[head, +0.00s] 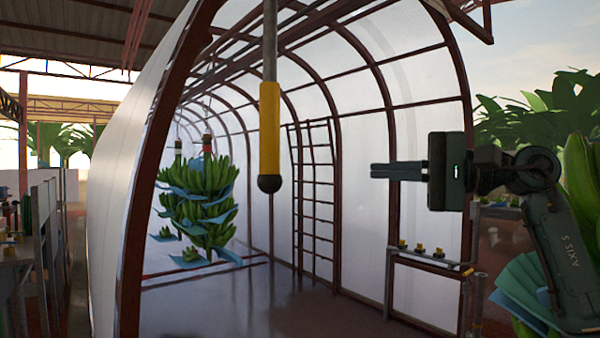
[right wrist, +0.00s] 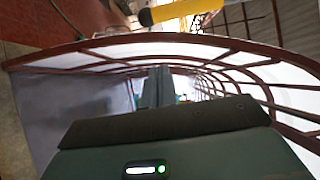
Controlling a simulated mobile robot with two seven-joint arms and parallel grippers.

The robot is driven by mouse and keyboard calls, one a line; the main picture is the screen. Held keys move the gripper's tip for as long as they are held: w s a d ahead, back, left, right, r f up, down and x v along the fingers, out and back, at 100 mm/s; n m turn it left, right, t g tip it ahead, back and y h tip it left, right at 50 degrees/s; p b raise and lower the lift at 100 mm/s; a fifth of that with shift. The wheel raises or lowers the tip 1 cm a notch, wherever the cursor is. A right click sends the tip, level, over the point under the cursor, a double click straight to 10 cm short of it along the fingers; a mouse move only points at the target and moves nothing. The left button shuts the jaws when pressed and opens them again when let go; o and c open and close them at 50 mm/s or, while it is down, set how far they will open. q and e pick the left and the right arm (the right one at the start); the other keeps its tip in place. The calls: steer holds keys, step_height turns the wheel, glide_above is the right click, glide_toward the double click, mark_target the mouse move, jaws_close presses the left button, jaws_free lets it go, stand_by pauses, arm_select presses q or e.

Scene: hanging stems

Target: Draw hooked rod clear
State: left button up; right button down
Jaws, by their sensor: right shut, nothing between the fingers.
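The hooked rod hangs upright near the middle of the head view. It has a grey upper shaft, a yellow sleeve (head: 269,130) and a dark round knob at its lower end. Its top is cut off by the frame, so no hook shows. In the right wrist view the yellow sleeve (right wrist: 185,9) and dark knob lie along the top edge. My right gripper (head: 376,171) is to the right of the rod, apart from it, shut and empty, with its fingers pointing left. Its fingers also show in the right wrist view (right wrist: 159,84). My left gripper is not in view.
Green banana bunches (head: 200,205) with blue sheets hang inside the arched tunnel. A ladder-like frame (head: 315,200) stands against the tunnel wall. A low rack (head: 430,260) with small yellow items stands below my right arm. More bananas hang at far right. The tunnel floor is open.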

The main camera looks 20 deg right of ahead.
arm_select(q)
steer(key=p, duration=0.1)
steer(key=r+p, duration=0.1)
steer(key=p, duration=0.1)
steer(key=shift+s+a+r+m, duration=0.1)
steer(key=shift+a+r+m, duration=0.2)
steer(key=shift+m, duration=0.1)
arm_select(e)
steer(key=s+a+x, duration=0.1)
steer(key=s+x, duration=0.1)
steer(key=x, duration=1.1)
steer(key=shift+a, duration=0.3)
steer(key=shift+s, duration=0.1)
